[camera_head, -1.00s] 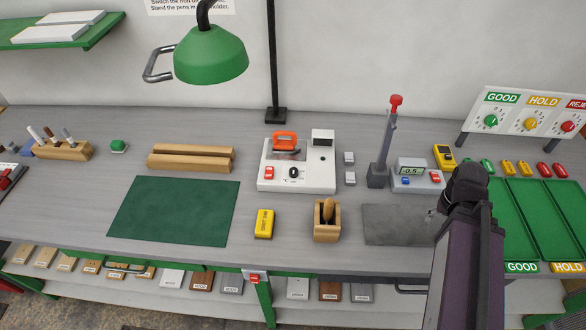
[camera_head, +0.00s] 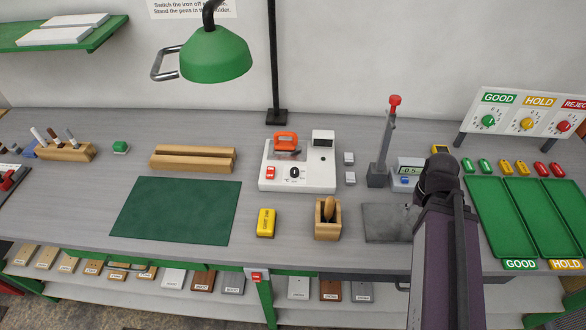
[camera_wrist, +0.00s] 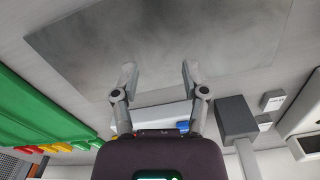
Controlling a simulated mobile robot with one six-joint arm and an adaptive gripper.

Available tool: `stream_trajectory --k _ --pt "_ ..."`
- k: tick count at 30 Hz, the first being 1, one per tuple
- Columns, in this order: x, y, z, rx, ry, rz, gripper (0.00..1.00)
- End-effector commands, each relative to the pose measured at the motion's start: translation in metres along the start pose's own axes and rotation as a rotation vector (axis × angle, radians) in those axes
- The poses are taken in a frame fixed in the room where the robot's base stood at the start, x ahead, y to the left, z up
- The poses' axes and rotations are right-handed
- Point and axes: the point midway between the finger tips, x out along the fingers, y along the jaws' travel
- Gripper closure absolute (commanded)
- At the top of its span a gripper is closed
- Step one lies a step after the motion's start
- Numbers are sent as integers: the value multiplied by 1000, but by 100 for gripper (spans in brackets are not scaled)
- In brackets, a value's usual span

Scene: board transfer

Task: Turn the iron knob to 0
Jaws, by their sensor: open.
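The iron station (camera_head: 318,178) is a white box on the middle of the bench, with an orange iron (camera_head: 286,141) at its back left. The black iron knob (camera_head: 294,172) sits on its front panel, beside a red switch (camera_head: 270,172); the knob's exact setting is too small to read. My gripper shows in the wrist view (camera_wrist: 157,82) with its two fingers apart and nothing between them, above the grey mat. In the head view my arm is to the right of the iron station, and the fingertips are hard to make out there.
A post with a red top (camera_head: 386,145) stands between my arm and the iron station. A wooden holder (camera_head: 328,218), yellow block (camera_head: 266,222) and green mat (camera_head: 177,210) lie in front. Green trays (camera_head: 490,225) are at the right. The grey mat (camera_wrist: 165,35) is bare.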

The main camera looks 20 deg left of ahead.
Motion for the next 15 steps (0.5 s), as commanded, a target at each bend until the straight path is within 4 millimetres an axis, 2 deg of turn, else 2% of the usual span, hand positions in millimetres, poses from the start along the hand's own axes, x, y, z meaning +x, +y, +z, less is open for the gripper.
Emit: stream_trajectory --k 2,3,4,11,15 --pt "0 0 0 0 0 0 43" --pt "0 0 0 0 0 0 31" --pt "0 0 0 0 0 0 25" --pt "-8 -12 -8 18 0 0 25" --pt "-19 -32 -19 46 0 0 25"
